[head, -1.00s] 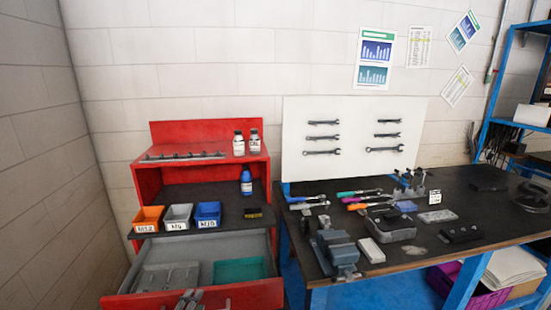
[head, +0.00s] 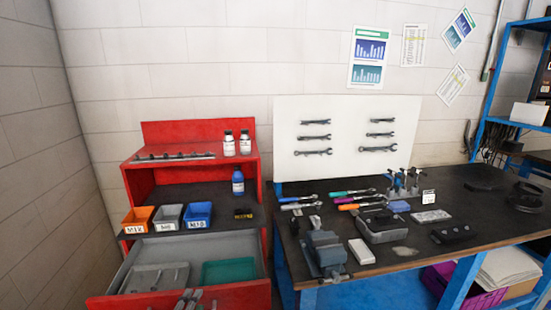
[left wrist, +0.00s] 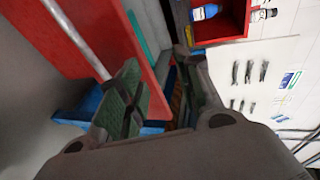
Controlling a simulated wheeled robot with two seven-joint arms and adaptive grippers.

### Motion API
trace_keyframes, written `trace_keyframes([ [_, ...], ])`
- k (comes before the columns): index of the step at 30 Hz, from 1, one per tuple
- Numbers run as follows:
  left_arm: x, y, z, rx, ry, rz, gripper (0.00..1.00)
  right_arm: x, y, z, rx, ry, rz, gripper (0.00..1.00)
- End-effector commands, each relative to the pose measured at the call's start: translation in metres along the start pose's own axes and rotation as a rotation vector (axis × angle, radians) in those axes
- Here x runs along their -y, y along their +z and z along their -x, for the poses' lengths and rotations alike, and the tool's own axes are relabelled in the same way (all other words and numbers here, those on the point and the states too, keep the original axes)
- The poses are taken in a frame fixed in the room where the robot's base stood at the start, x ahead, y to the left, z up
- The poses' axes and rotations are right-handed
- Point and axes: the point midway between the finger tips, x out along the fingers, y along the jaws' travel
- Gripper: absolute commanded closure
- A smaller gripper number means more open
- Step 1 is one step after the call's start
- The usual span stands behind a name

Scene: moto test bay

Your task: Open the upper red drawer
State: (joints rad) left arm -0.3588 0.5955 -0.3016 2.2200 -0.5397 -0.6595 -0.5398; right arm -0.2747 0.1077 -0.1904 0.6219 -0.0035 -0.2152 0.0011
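The upper red drawer (head: 240,294) is pulled well out of the red cabinet, showing its grey interior. In the head view its front is cut off by the bottom edge. My left gripper (head: 188,299) is at the drawer front, with only its fingertips showing. In the left wrist view the left gripper's fingers (left wrist: 165,98) stand apart. The red drawer front (left wrist: 85,30) and its silver handle bar (left wrist: 75,38) show beside them. The bar runs behind one finger, and I cannot tell whether it touches. My right gripper is not in view.
Inside the drawer are a teal tray (head: 229,271) and a grey tray (head: 155,279). Orange (head: 137,220), grey and blue bins stand on the cabinet shelf above. A workbench with a vise (head: 325,252) stands close on the right.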

Motion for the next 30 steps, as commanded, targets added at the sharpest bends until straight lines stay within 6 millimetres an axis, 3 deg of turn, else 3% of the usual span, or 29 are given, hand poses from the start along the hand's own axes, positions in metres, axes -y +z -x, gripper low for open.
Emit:
trace_keyframes([
  [16,-0.017,0.01,0.013,0.099,0.102,0.226,0.65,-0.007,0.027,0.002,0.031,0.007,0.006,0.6],
  [23,-0.037,0.016,0.029,0.194,0.207,0.436,0.65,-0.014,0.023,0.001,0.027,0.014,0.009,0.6],
  [30,-0.072,0.016,0.064,0.346,0.383,0.748,0.65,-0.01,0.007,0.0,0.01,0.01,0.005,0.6],
])
